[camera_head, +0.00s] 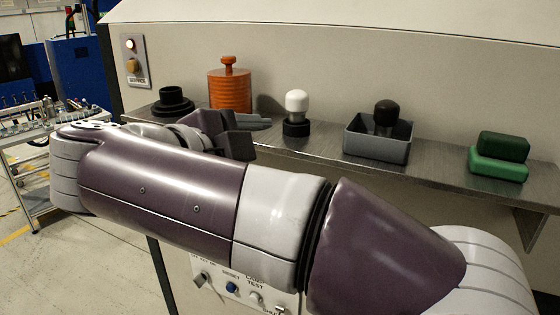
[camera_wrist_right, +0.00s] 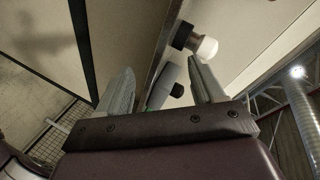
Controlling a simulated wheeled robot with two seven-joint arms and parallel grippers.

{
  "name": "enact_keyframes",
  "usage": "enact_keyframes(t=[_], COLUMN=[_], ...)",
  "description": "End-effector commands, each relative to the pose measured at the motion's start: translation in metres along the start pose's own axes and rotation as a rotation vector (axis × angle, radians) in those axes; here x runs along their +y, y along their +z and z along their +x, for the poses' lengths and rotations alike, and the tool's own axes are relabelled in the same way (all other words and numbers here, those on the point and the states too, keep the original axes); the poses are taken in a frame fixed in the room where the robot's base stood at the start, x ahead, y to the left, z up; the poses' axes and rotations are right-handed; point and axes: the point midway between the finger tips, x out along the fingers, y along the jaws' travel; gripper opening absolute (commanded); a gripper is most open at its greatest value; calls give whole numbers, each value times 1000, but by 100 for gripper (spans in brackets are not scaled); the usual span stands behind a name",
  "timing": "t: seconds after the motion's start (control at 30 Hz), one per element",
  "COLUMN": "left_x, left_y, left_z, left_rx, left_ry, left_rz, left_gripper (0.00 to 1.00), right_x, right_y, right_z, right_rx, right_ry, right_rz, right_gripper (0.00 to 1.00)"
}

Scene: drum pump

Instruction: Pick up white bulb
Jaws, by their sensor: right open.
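The white bulb (camera_head: 296,101) stands upright in a black round base (camera_head: 296,127) on the metal shelf. In the right wrist view the bulb (camera_wrist_right: 206,47) and its black base (camera_wrist_right: 183,36) show beyond the right finger's tip, apart from it. My right gripper (camera_head: 262,122) is left of the bulb, close to the shelf, partly hidden behind my own forearm. In the right wrist view its two fingers (camera_wrist_right: 160,65) are spread with nothing gripped between them. My left gripper is not in view.
On the shelf (camera_head: 447,170) stand a black stepped part (camera_head: 173,101), an orange ribbed drum (camera_head: 230,91), a grey bin (camera_head: 376,147) holding a black bulb (camera_head: 385,113), and stacked green blocks (camera_head: 499,158). The wall rises behind. The shelf is bare between bin and green blocks.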

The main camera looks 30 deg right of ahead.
Motion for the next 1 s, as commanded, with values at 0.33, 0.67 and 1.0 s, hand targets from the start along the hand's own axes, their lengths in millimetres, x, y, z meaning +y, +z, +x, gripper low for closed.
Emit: enact_keyframes(t=[0.33,0.67,1.0], left_x=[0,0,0], left_y=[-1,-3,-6], left_z=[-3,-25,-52], left_rx=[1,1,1], left_ry=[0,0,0], left_rz=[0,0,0], left_gripper=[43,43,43], right_x=[-44,-65,-80], right_y=[-7,-15,-18], right_z=[-5,56,106], right_rx=[252,256,253], right_ry=[-231,-222,-221], right_rz=[-1004,-1033,-1030], right_gripper=[67,67,67])
